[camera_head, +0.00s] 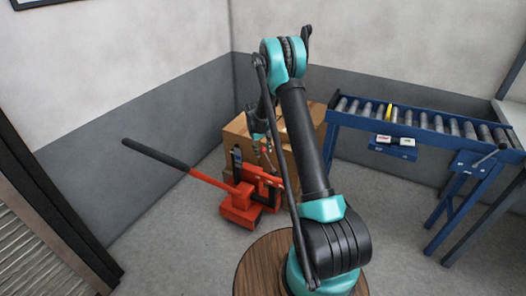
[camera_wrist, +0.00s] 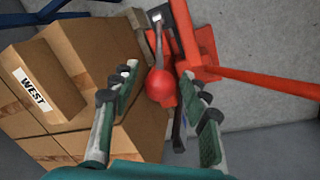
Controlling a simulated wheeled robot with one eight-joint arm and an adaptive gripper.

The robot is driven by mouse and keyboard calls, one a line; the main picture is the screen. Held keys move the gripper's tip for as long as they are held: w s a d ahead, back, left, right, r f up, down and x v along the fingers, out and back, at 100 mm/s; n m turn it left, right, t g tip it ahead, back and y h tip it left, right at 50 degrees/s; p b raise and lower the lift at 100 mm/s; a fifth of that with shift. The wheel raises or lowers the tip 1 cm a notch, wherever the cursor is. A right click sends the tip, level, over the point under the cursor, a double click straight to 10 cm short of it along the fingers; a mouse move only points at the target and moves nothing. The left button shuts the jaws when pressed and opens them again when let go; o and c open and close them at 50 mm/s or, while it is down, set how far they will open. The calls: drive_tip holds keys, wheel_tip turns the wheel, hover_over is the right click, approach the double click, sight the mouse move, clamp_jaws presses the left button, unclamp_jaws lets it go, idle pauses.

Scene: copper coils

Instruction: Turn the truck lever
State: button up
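The red pallet truck (camera_head: 238,214) stands on the floor in front of the boxes, with its long bar and black handle (camera_head: 155,152) reaching up to the left. The truck's lever is a metal rod with a round red knob (camera_wrist: 160,85). In the wrist view, the red truck body (camera_wrist: 198,45) is behind the lever at the upper right. My gripper (camera_wrist: 160,78) is open, one finger on each side of the knob in the picture. Gaps show on both sides; I cannot tell how deep the knob lies between the fingers. In the head view my gripper (camera_head: 262,142) is above the truck, partly hidden by my arm.
Cardboard boxes (camera_head: 306,126) are stacked behind the truck; one box (camera_wrist: 40,82) reads "WEST" and lies close to the left finger. A blue roller conveyor (camera_head: 430,127) stands at right. A round wooden surface (camera_head: 262,262) is under my arm. Floor left of the truck is clear.

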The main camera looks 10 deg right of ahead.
clamp_jaws()
drive_tip(key=shift+s+d+r+t+y, duration=0.35)
drive_tip(key=shift+s+d+t+y, duration=0.15)
drive_tip(key=shift+d+y, duration=0.15)
drive_tip(key=shift+s+d+r+t+y, duration=0.35)
drive_tip(key=shift+s+d+t+y, duration=0.15)
drive_tip(key=shift+d, duration=0.25)
drive_tip(key=shift+s+d+r, duration=0.1)
drive_tip(key=shift+s+d, duration=0.35)
drive_tip(key=shift+d, duration=0.2)
drive_tip(key=shift+s+d+r, duration=0.1)
drive_tip(key=shift+s+d, duration=0.35)
drive_tip(key=shift+d, duration=0.15)
drive_tip(key=shift+o, duration=1.1)
unclamp_jaws()
drive_tip(key=v, duration=1.2)
drive_tip(key=shift+w, duration=0.15)
